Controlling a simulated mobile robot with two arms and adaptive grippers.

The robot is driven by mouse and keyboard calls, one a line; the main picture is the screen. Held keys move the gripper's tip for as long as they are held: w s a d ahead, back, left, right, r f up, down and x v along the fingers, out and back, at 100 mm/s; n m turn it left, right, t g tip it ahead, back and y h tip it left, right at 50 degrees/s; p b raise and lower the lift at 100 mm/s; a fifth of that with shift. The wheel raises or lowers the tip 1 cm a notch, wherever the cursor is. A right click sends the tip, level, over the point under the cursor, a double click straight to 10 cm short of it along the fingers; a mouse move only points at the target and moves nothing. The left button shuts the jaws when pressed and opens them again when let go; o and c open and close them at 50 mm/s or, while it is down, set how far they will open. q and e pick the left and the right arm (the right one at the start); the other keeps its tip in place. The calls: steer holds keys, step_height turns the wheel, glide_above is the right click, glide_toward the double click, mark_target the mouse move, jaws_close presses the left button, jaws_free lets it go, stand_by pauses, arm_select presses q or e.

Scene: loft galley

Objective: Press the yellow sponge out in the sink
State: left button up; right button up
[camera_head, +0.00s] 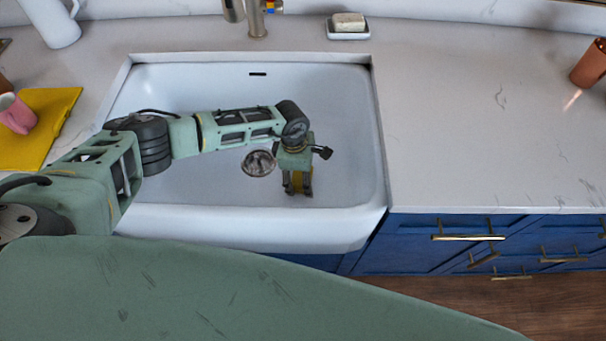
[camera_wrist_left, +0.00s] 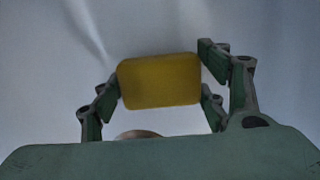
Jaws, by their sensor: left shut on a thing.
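The white sink (camera_head: 345,130) is set in the counter, with a round metal drain (camera_head: 258,163) in its floor. My left arm reaches into the sink from the left. My left gripper (camera_head: 298,187) points down inside the basin, right of the drain. In the left wrist view the yellow sponge (camera_wrist_left: 160,80) sits between the fingers of my left gripper (camera_wrist_left: 165,88), which is shut on it. In the head view the gripper mostly hides the sponge. I cannot tell whether the sponge touches the sink floor. My right gripper is not in view.
A faucet (camera_head: 256,18) and a soap dish (camera_head: 347,33) with a bar of soap stand behind the sink. A copper cup (camera_head: 590,63) stands far right. The right counter (camera_head: 470,110) is mostly clear.

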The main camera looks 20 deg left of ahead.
arm_select(q)
steer(key=shift+w+r+p, duration=0.15)
steer(key=shift+r+p, duration=2.7)
steer(key=shift+r, duration=1.65)
steer(key=shift+f, duration=0.1)
step_height(320, 180, down, 9)
steer(key=b, duration=0.8)
steer(key=shift+d+r, duration=0.1)
steer(key=shift+r, duration=0.1)
steer(key=shift+f+b, duration=0.6)
steer(key=shift+b, duration=0.1)
steer(key=shift+s+f, duration=0.25)
steer(key=shift+s, duration=0.1)
steer(key=shift+r, duration=0.1)
steer(key=shift+w+r+p, duration=0.2)
steer(key=shift+r+p, duration=0.45)
steer(key=shift+r, duration=0.25)
steer(key=shift+w+r+p, duration=0.1)
steer(key=shift+r+p, duration=2.65)
steer(key=shift+r, duration=1.45)
